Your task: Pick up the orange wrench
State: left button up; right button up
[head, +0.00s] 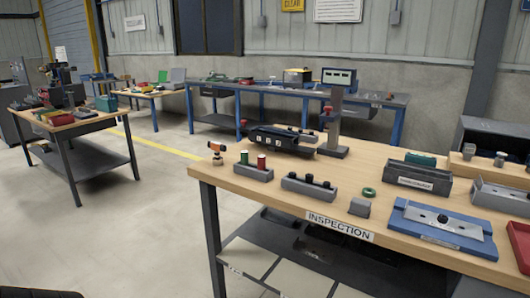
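I cannot make out an orange wrench for certain. A small object with an orange top (215,146) stands near the left corner of the wooden inspection table (225,171); it is too small to tell whether it is a wrench. Neither of my grippers is in view. A dark shape at the bottom left edge cannot be identified.
The table also bears grey blocks with red and green cylinders (253,172), a block with black knobs (309,188), a green ring (369,192) and a blue fixture (442,229). A cluttered workbench (85,121) stands at left. Open floor lies between.

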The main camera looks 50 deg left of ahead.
aim_at(218, 147)
jog(key=u, duration=1.9)
